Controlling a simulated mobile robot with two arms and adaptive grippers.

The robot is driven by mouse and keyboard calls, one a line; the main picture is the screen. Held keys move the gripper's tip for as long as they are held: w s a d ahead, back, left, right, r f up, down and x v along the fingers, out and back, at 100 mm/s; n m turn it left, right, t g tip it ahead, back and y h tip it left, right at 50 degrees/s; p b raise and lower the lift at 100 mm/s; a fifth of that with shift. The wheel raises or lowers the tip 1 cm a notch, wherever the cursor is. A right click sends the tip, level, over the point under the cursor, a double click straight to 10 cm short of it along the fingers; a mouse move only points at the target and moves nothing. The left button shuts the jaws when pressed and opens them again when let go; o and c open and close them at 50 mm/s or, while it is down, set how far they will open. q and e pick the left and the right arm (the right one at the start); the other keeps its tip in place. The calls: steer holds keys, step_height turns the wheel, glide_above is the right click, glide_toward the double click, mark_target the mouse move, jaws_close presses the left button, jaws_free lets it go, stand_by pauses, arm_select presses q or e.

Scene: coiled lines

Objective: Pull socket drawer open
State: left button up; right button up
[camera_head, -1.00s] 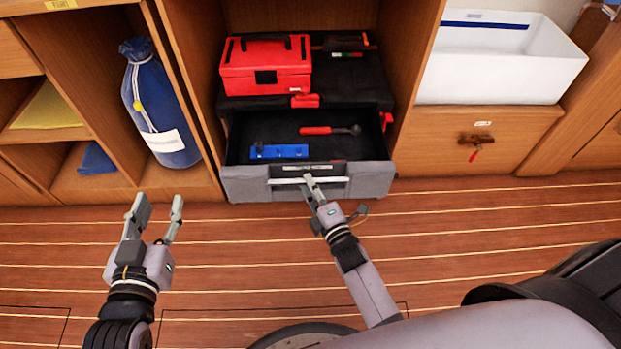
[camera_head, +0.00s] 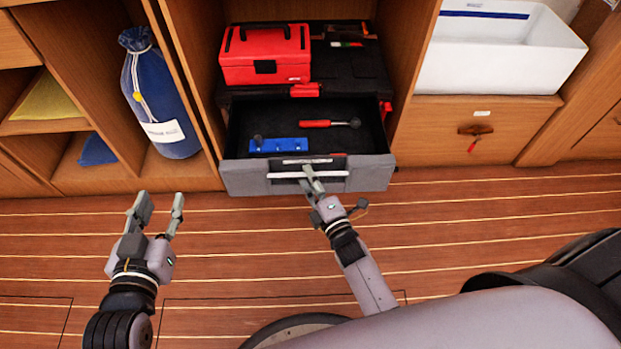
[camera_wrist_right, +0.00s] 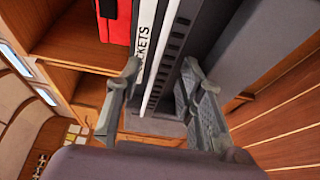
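The grey socket drawer (camera_head: 365,173) stands pulled out below a red toolbox in the middle cabinet. A blue socket rail (camera_head: 278,146) and a red-handled ratchet (camera_head: 330,123) lie in its dark tray. The drawer handle (camera_head: 285,174) is a light bar across its front. My right gripper (camera_head: 312,178) is at the handle, near its middle. In the right wrist view the right gripper (camera_wrist_right: 163,85) has one finger on each side of the handle bar (camera_wrist_right: 162,60); exact contact is partly hidden. My left gripper (camera_head: 157,212) is open and empty above the floor.
The red toolbox (camera_head: 265,55) sits on a black case (camera_head: 350,75) above the drawer. A blue bag (camera_head: 155,95) stands in the left compartment. A white bin (camera_head: 490,62) is on the right. The striped wooden floor (camera_head: 480,222) before the cabinet is clear.

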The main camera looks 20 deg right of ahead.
steer(key=shift+s, duration=0.15)
steer(key=s+d, duration=0.1)
steer(key=s, duration=1)
steer(key=shift+s+d, duration=0.2)
steer(key=shift+s, duration=0.15)
